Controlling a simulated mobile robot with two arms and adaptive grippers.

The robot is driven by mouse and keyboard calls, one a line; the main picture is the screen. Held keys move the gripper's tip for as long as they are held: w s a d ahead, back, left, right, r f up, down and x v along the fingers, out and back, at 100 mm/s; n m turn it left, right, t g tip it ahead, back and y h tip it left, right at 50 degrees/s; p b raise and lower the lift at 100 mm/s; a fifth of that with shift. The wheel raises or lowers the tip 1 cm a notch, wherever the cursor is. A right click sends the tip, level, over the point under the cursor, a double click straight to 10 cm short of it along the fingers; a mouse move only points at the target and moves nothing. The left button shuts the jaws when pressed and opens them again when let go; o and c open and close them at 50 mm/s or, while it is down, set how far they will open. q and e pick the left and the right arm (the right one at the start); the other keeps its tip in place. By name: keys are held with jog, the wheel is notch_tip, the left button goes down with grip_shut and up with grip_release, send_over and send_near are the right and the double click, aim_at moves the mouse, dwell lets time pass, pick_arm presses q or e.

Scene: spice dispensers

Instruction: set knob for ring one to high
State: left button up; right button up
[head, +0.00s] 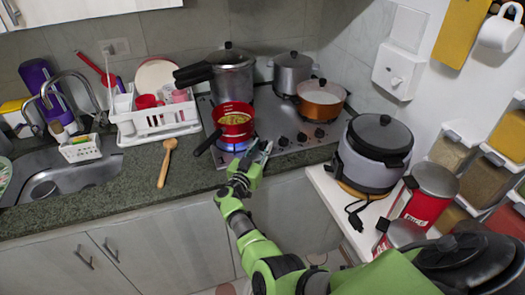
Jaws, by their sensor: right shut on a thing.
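The stove (290,118) is set in the dark counter, with a row of knobs along its front right part. Three knobs show: one (283,141) just right of my gripper, a middle one (302,136) and a right one (319,132). My right gripper (259,150) is at the left end of this row, in front of the red pot, and is shut on a knob that its fingers hide. The turn of that knob cannot be seen. A blue flame (234,146) burns at the front left ring, under the red pot (235,130). My left gripper is not in view.
A pressure cooker (231,75), a grey pot (291,70) and a copper pot (320,103) stand on the stove behind. A wooden spoon (166,163) lies on the counter at left. A rice cooker (372,165) stands on the white shelf at right.

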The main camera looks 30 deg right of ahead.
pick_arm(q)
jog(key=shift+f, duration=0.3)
pick_arm(e)
jog(key=o, duration=1.1)
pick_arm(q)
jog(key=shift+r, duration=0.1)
